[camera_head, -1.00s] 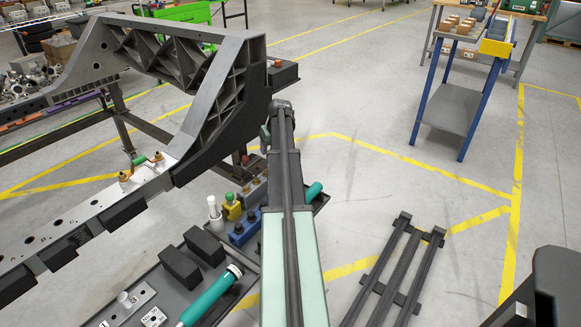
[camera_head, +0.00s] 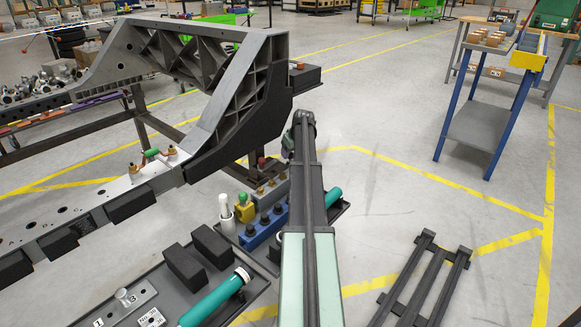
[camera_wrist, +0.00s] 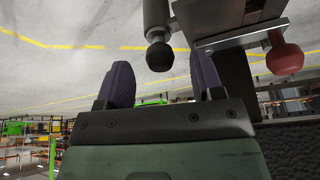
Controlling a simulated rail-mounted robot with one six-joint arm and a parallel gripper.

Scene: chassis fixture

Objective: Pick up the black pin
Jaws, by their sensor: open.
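The black pin (camera_wrist: 160,57) shows in the wrist view as a round black knob on a grey shaft. My gripper (camera_wrist: 162,78) is open, with one dark finger on each side of the picture gap. The knob appears in line with this gap, beyond the fingers. How far away it is, I cannot tell. In the head view my gripper (camera_head: 288,142) is mostly hidden behind my arm, beside the dark end of the chassis frame (camera_head: 235,120). I cannot make out the black pin there.
A red knob (camera_wrist: 285,57) hangs from a metal bracket (camera_wrist: 240,25) close to the right finger in the wrist view. A tray (camera_head: 160,272) with black blocks and a teal cylinder (camera_head: 215,298) lies in front of the chassis.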

